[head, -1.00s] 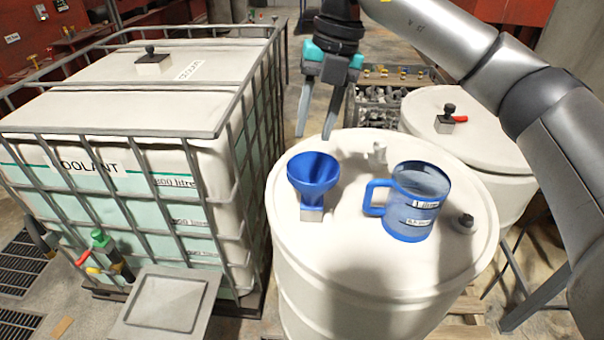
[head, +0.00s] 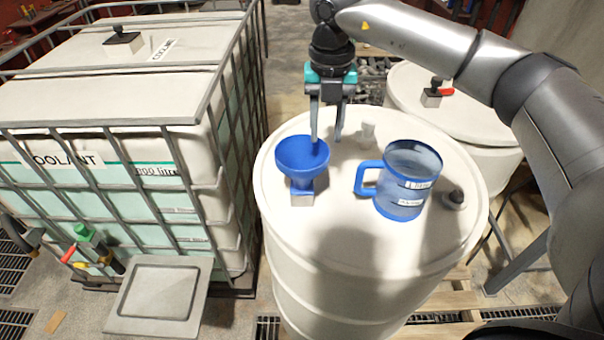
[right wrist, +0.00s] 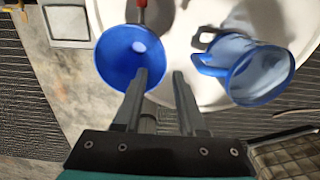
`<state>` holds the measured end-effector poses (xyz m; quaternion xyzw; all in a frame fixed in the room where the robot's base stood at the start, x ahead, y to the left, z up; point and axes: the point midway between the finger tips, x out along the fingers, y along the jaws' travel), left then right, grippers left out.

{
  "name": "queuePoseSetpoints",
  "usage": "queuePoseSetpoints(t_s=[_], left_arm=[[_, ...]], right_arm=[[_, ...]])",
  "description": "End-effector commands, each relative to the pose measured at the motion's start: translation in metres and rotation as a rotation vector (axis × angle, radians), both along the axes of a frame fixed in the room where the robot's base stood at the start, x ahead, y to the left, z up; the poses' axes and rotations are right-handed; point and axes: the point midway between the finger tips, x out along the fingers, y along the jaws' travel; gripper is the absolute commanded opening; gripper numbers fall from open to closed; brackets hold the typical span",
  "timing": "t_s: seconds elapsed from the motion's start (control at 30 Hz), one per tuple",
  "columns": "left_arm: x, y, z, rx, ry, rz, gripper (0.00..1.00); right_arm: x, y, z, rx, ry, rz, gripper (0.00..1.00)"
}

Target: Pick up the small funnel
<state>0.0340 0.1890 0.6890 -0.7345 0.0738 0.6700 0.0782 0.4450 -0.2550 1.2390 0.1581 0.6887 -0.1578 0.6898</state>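The small blue funnel (head: 302,158) stands upright, wide mouth up, in a small pale block on the near left part of a white drum's top (head: 335,240). My right gripper (head: 326,139) is open and empty, fingers pointing down. In the head view its left finger overlaps the funnel's right rim. In the right wrist view the open fingers (right wrist: 160,75) show with the funnel (right wrist: 131,55) just beyond the left finger; whether they touch, I cannot tell. My left gripper is in neither view.
A blue measuring jug (head: 408,180) stands right of the funnel, its handle toward it. A dark-capped bung (head: 455,198) and a pale fitting (head: 367,133) are on the drum top. A caged coolant tank (head: 110,110) stands left; another drum (head: 480,120) is behind right.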

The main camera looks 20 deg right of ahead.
Motion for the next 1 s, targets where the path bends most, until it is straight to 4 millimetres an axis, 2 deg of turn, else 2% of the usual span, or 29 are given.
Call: queuePoseSetpoints(t_s=[0.17, 0.3, 0.57, 0.93, 1.0], left_arm=[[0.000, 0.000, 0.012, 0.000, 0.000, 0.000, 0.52], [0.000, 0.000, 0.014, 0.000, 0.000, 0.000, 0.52], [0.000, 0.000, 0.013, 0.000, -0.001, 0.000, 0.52], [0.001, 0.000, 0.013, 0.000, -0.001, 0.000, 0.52], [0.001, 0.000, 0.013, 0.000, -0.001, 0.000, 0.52]], right_arm=[[-0.004, -0.002, -0.026, -0.002, 0.007, 0.000, 0.40], [-0.003, -0.001, -0.043, 0.000, 0.004, 0.000, 0.40], [-0.002, -0.001, -0.047, 0.000, 0.001, 0.001, 0.40], [-0.002, -0.001, -0.047, 0.000, 0.001, 0.001, 0.00], [-0.002, -0.001, -0.047, 0.000, 0.001, 0.001, 0.00]])
